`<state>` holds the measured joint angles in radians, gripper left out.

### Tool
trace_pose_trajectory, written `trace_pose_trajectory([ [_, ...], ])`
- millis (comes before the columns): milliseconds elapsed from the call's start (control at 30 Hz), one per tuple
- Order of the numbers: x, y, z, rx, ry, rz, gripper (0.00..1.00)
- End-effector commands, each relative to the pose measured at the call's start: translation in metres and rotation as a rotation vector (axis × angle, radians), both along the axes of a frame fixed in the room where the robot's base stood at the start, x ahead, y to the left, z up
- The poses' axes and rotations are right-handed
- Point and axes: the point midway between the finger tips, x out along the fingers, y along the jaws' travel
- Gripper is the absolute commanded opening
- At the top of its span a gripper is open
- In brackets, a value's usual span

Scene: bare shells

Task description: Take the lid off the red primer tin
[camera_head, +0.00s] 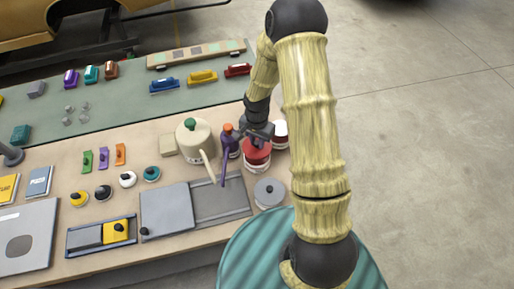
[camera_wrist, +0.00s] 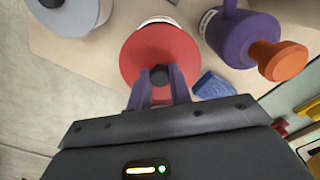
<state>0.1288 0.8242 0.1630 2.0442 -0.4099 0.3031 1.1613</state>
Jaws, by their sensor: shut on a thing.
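The red primer tin (camera_head: 257,168) stands near the right end of the workbench, with a pale band around its side. Its red lid (camera_wrist: 150,45) is a round disc with a small dark knob (camera_wrist: 159,74) in the wrist view. My gripper (camera_wrist: 160,88) comes down from above with its two purple-grey fingers shut on that knob; it also shows in the head view (camera_head: 258,138). The lid lies over the tin, and I cannot tell whether there is a gap between them. My arm and gripper partly hide the tin's top in the head view.
A purple bottle with an orange cap (camera_wrist: 232,38) stands close beside the tin. A cream can with a green knob (camera_head: 193,140) is further left. A grey-lidded tin (camera_head: 269,192) stands in front, and a white-topped tin (camera_head: 281,130) behind. Bench space is tight here.

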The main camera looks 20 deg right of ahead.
Motion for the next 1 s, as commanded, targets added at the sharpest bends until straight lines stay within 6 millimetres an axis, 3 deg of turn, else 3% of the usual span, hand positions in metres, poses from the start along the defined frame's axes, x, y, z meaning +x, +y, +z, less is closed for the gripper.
trace_pose_trajectory([
  [200, 0.001, -0.001, 0.034, -0.001, -0.004, -0.001, 0.00],
  [400, 0.000, 0.000, 0.049, 0.000, -0.001, 0.000, 0.00],
  [1000, 0.000, 0.000, 0.050, 0.000, 0.000, 0.003, 0.00],
])
